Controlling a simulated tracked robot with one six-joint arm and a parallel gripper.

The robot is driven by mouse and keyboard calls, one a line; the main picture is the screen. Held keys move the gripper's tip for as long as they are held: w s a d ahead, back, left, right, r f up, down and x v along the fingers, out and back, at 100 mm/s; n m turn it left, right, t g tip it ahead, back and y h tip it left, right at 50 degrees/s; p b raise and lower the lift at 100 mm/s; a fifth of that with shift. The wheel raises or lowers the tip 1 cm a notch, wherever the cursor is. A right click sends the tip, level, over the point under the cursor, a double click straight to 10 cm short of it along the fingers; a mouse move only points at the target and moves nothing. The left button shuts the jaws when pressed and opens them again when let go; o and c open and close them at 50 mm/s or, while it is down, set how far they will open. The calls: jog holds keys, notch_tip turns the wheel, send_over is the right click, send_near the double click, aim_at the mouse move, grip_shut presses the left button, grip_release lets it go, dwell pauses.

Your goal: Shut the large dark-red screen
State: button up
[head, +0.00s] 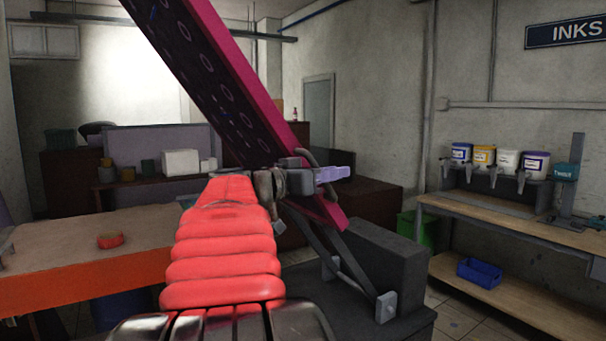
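The large dark-red screen (207,75) stands open in the head view, raised steeply and leaning up to the left. Its edge is pinkish red and its dark face bears rows of ring marks. Its lower end meets a dark grey stand (378,260) with a metal strut (340,265). My gripper (290,178), at the end of my red padded arm, is in front of the screen's lower part. A pale purple piece (328,175) shows beside it. The fingers overlap the screen in the picture, so I cannot tell whether they touch it or are open.
A table with an orange front edge (80,287) is at left, with a small red ring (110,240) on it. At right, a wooden bench (500,225) holds several ink tubs (482,155), with a blue bin (479,272) below. A green bin (407,225) stands behind the stand.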

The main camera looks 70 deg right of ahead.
grip_shut()
dwell(0.3)
jog(key=shift+a, duration=0.1)
dwell(0.4)
